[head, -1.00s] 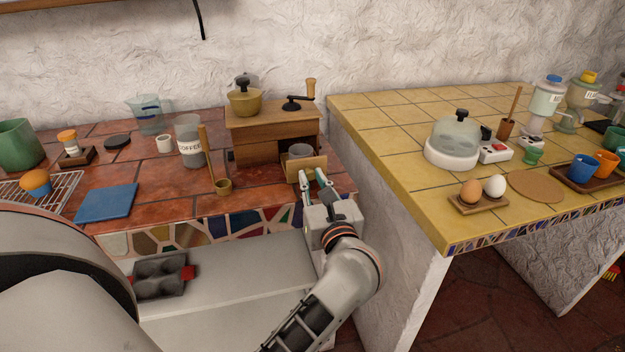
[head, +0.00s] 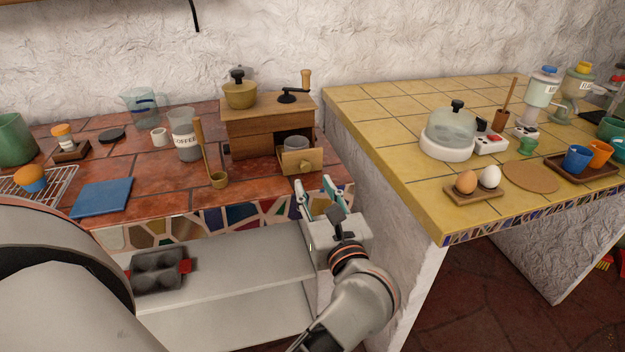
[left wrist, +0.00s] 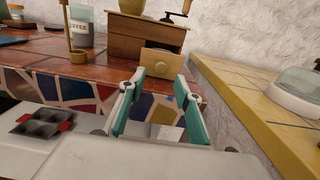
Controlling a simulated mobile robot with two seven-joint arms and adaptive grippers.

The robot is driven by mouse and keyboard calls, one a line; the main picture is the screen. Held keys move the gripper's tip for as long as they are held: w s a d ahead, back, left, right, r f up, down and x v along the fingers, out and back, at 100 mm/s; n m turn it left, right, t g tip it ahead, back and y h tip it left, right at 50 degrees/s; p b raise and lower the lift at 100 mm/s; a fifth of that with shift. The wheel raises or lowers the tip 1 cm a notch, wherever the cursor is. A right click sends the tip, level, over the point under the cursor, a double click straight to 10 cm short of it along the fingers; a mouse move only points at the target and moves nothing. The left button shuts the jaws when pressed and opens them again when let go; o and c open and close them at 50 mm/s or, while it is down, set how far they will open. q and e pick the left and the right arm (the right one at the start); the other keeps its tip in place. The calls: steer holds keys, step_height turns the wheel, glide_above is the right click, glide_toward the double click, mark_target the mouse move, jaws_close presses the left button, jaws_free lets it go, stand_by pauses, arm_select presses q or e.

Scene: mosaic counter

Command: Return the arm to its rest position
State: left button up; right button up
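My left gripper (head: 313,188) has teal-lined fingers spread apart with nothing between them. It is in front of the red-tiled counter's front edge, apart from the grinder's drawer (head: 300,167). In the left wrist view the two fingers (left wrist: 159,80) are also apart and empty, below the drawer front (left wrist: 163,62). The drawer sticks out of the wooden coffee grinder (head: 268,118) and holds a small clear cup (head: 296,143). My right gripper is not in view.
A yellow-tiled counter (head: 385,120) stands close on the right, with an egg tray (head: 476,196) near its edge. A wooden scoop (head: 218,180) stands left of the drawer. Below is a white shelf (head: 230,270) with a dark muffin tin (head: 158,270).

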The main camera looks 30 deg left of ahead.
arm_select(q)
steer(key=shift+v, duration=1.05)
steer(key=shift+w+d, duration=0.15)
steer(key=shift+w, duration=0.1)
